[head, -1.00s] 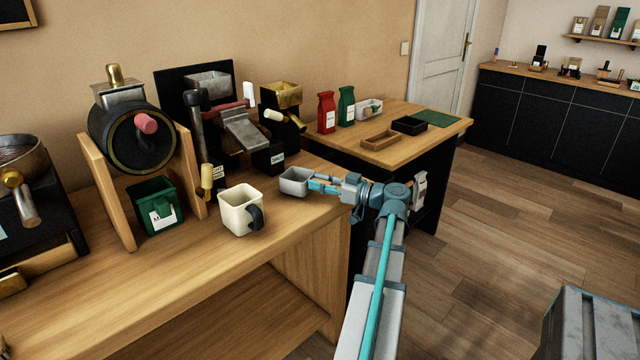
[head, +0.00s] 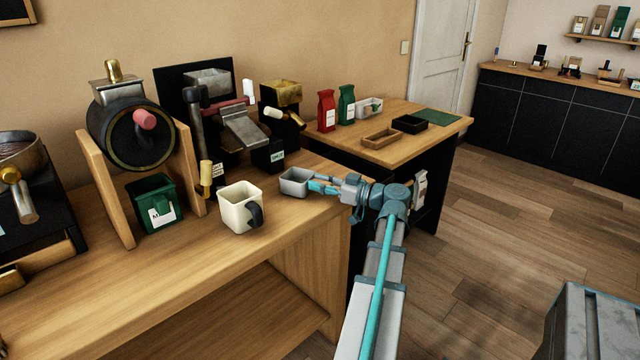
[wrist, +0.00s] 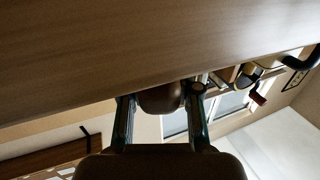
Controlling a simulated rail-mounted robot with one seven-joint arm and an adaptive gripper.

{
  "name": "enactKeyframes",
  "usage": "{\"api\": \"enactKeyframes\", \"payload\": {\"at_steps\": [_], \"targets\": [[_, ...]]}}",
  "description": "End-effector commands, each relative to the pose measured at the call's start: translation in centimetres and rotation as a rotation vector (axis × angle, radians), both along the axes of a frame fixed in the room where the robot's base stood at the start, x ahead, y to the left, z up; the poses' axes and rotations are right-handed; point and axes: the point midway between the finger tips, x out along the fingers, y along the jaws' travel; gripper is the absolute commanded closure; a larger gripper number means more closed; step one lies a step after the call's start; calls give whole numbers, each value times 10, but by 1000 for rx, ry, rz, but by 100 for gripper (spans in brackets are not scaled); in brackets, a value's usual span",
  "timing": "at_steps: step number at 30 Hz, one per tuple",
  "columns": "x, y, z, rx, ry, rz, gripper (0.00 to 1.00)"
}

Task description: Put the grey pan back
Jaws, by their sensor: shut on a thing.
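The grey pan (head: 294,182), a small open-topped rectangular tub, is at the right end of the near wooden bench (head: 120,290), right of the white mug. My gripper (head: 316,186) reaches it from the right and is shut on its right side. The pan looks level; I cannot tell whether its base touches the bench top. In the wrist view, a rounded dark brownish shape (wrist: 160,98) shows between the two fingers; it is too shaded to identify. The exact grip is hidden.
The white mug (head: 238,210) stands close left of the pan. Behind are a black-and-grey machine (head: 240,130) and a brass-topped one (head: 282,95). A green bin (head: 155,205) sits under the drum. The far table holds red (head: 326,112) and green (head: 347,106) bags and trays (head: 381,140).

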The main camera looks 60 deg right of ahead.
Motion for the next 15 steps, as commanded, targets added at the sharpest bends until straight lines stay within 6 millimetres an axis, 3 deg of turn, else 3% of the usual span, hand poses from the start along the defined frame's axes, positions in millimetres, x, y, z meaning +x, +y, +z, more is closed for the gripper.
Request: {"api": "enactKeyframes", "payload": {"at_steps": [11,12,15], "targets": [[0,0,-6,0,-1,0,100],[0,0,-6,0,-1,0,66],[0,0,-5,0,-1,0,49]]}}
